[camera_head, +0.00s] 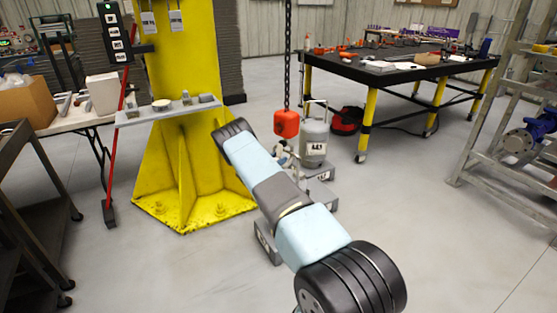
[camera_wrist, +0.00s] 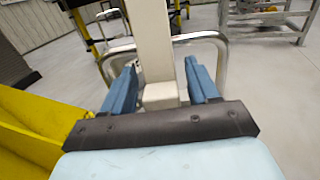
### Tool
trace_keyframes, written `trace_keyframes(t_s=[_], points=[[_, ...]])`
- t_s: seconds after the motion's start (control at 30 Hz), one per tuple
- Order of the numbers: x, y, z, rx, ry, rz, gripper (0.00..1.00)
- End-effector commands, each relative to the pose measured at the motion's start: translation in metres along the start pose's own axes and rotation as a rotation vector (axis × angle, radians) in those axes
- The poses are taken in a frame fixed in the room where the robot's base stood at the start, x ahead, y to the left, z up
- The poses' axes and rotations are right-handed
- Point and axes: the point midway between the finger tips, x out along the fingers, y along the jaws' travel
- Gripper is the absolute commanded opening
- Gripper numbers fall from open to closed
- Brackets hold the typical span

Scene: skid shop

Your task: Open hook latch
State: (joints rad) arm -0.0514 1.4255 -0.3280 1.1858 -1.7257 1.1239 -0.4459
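A red hook block (camera_head: 287,124) hangs on a dark chain in the head view, beside a grey cylinder with a label (camera_head: 314,143). A small pale and dark piece shows just under the block, partly behind my arm. I cannot make out the hook latch itself in either view. In the wrist view my gripper (camera_wrist: 160,88) has its two blue fingers spread wide. A pale upright post (camera_wrist: 152,42) with a small pale block (camera_wrist: 160,95) at its foot shows between them. I see gaps beside the block, but cannot tell its depth. My fingers are not clear in the head view.
Bent metal tubes (camera_wrist: 213,37) flank the post close to my fingers. A yellow column base (camera_head: 190,150) with a grey shelf (camera_head: 168,112) stands left of the chain. A black table with yellow legs (camera_head: 400,66) stands behind. The floor at right (camera_head: 430,220) is clear.

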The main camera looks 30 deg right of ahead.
Motion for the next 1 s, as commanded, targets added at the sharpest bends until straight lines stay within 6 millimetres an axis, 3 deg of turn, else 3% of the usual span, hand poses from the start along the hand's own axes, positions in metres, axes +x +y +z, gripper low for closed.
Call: trace_keyframes(t_s=[0.07,0.6,1.0], points=[[0.0003,-0.0003,0.0000,0.000,0.000,-0.001,0.53],[0.0008,-0.0003,0.0003,0.001,0.000,-0.001,0.01],[-0.0047,0.0037,0.0014,0.002,0.012,0.006,0.00]])
